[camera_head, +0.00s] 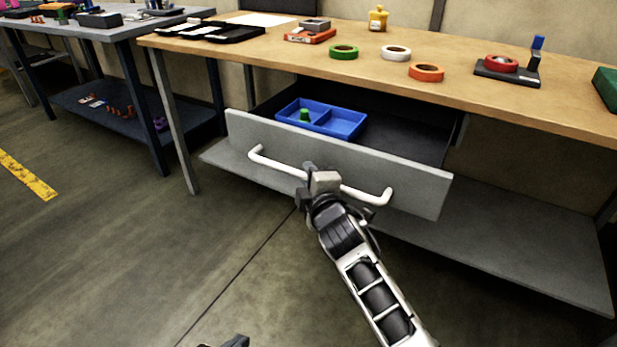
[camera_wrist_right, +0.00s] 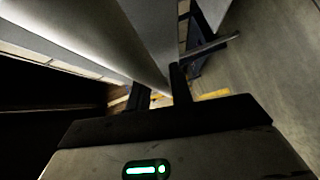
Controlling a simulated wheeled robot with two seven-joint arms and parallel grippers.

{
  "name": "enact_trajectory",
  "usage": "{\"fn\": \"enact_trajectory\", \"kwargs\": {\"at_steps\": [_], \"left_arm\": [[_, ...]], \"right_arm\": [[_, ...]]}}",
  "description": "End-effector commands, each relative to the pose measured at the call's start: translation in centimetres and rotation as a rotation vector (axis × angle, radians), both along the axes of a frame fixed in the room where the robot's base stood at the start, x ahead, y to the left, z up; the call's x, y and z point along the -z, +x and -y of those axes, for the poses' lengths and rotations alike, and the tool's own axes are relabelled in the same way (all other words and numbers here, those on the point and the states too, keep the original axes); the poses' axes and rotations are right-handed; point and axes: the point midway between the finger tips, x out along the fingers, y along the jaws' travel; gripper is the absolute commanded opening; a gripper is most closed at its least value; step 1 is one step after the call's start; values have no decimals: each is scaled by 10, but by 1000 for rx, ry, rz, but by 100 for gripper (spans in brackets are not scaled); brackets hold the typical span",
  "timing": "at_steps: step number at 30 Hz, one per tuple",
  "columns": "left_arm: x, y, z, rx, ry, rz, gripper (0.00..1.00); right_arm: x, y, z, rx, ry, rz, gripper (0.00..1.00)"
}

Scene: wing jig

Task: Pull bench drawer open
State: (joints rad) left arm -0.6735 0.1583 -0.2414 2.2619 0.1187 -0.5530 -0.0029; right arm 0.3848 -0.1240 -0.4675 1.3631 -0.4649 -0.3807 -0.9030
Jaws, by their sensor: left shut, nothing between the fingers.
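The bench drawer (camera_head: 330,160) has a light grey front and stands pulled out from under the wooden workbench, its inside showing. A white bar handle (camera_head: 270,163) runs across its front. My right gripper (camera_head: 314,178) is at the middle of the handle, with its fingers around the bar. In the right wrist view the two fingers (camera_wrist_right: 160,92) show with the pale bar running between them; the exact contact is dark. My left gripper (camera_head: 236,342) shows only as a small dark part at the bottom edge, shut and empty, away from the drawer.
A blue divided tray (camera_head: 349,122) with a green piece (camera_head: 304,115) lies in the drawer. The workbench top (camera_head: 480,92) holds tape rolls, a yellow bottle (camera_head: 377,18) and tools. A lower shelf (camera_head: 520,245) lies below. The floor (camera_head: 130,260) at left is clear.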

Motion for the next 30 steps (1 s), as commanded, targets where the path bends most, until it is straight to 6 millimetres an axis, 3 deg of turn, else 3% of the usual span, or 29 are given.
{"fn": "enact_trajectory", "kwargs": {"at_steps": [10, 14, 24, 30], "left_arm": [[-1, 0, 1, -4, -6, 1, 0], [-7, 1, 1, -7, -6, 6, 0], [-42, -2, -8, -33, 0, 65, 0], [-48, -5, -11, -41, 1, 67, 0]], "right_arm": [[-1, -1, 0, -1, 0, 1, 36], [-2, -10, 3, -1, 0, 0, 36], [-13, -82, 25, -2, 0, -2, 36], [-18, -123, 38, 0, 0, -3, 36]]}}
